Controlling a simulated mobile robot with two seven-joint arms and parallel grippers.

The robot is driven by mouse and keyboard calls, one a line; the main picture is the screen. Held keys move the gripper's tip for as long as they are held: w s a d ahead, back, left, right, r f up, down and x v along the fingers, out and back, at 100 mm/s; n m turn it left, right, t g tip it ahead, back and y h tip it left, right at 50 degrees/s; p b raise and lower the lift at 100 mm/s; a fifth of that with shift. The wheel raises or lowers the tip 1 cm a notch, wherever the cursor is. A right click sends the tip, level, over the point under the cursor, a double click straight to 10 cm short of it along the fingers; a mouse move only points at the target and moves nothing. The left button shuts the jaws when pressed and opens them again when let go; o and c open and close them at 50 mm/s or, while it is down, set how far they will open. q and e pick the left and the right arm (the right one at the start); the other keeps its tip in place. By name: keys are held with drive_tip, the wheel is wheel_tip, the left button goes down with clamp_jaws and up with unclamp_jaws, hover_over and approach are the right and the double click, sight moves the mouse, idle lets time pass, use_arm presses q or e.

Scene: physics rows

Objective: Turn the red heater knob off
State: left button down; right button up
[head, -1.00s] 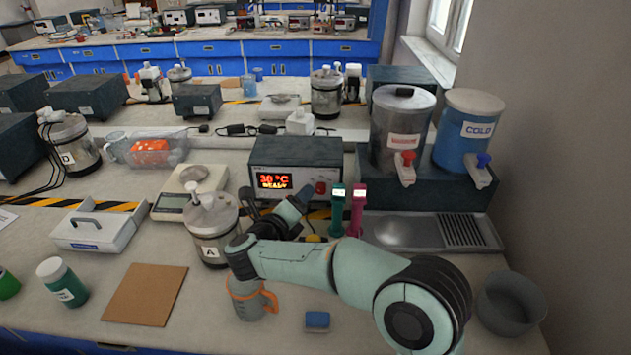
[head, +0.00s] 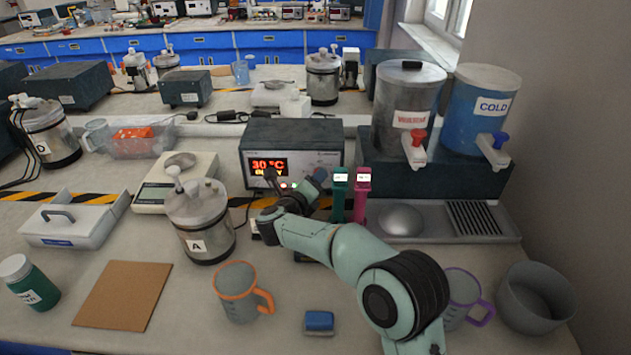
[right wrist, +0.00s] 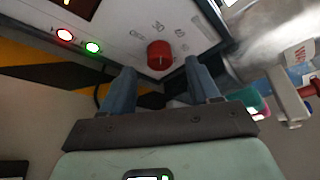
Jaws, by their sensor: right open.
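The heater (head: 292,135) is a dark box with a lit display reading 30 °C. Its red knob (right wrist: 159,54) shows in the right wrist view on the white front panel, with dial marks around it; I cannot tell where it points. In the head view the knob is hidden behind my gripper. My right gripper (head: 318,180) is close in front of the panel's right part. In the right wrist view its two blue fingers (right wrist: 158,72) are apart and empty, on either side of and just short of the knob. My left gripper is not in view.
A green and a pink handled item (head: 362,195) stand close right of the gripper. Jar A (head: 203,225) and an orange-handled mug (head: 238,290) are left. Hot and cold dispensers (head: 480,110) stand right. Red and green lights (right wrist: 78,41) glow on the panel.

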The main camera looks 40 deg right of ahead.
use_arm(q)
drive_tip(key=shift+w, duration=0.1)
use_arm(e)
drive_tip(key=shift+x, duration=1.25)
drive_tip(key=c, duration=1)
drive_tip(key=shift+c, duration=0.2)
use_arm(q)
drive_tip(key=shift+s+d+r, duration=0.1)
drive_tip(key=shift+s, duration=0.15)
use_arm(e)
drive_tip(key=shift+w+a+f+n+t+h, duration=0.15)
drive_tip(key=shift+n+h, duration=0.4)
drive_tip(key=shift+n, duration=0.7)
drive_tip(key=shift+s+d+f+n+t+h, duration=0.15)
drive_tip(key=shift+n+h, duration=0.45)
drive_tip(key=shift+n, duration=0.7)
drive_tip(key=shift+w+a+f+n+t+h, duration=0.15)
drive_tip(key=shift+n+h, duration=0.4)
drive_tip(key=shift+n, duration=0.7)
